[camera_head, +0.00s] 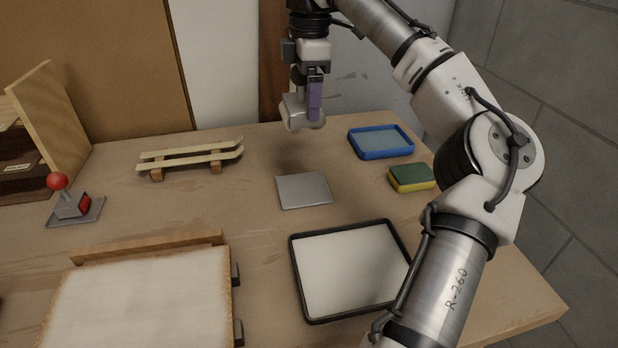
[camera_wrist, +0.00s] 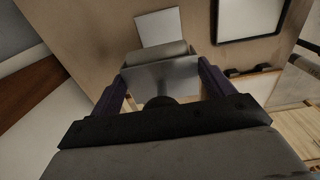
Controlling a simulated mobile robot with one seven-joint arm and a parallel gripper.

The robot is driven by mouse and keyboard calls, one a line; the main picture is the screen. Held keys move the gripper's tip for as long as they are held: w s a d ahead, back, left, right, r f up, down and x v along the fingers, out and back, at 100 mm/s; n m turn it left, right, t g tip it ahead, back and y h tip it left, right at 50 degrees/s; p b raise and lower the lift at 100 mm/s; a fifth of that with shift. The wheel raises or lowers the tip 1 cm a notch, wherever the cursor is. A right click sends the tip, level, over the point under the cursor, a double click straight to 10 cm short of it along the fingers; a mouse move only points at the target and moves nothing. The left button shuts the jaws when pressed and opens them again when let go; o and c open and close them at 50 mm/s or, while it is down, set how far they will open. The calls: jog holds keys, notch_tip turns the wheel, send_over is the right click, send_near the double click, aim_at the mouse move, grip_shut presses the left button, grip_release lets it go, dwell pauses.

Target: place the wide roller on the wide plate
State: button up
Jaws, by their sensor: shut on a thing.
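My gripper (camera_head: 314,98), with purple fingers, is shut on a pale grey roller (camera_head: 297,112) and holds it in the air above the table. In the wrist view the roller (camera_wrist: 158,74) sits between the two fingers; part of it is hidden by the gripper body. A flat grey square plate (camera_head: 304,190), which I take for the wide plate, lies bare on the table below and slightly in front of the roller. It also shows in the wrist view (camera_wrist: 160,24), apart from the roller.
A black-rimmed white tray (camera_head: 295,278) lies in front of the plate. A blue tray (camera_head: 380,155) and a green-yellow sponge (camera_head: 411,178) are to its right. A wooden rack (camera_head: 190,158), red-knobbed lever (camera_head: 72,205) and white-topped board (camera_head: 140,305) are left. Bare wood surrounds the plate.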

notch_tip(320, 180, down, 17)
jog(key=shift+r, duration=0.2)
dwell(0.3)
jog(key=shift+s+f, duration=0.1)
jog(key=shift+f, duration=0.5)
jog(key=o, duration=1.3)
jog(key=shift+f, duration=0.15)
jog(key=r, duration=1.3)
jog(key=shift+d+r, duration=0.2)
jog(key=shift+r, duration=0.05)
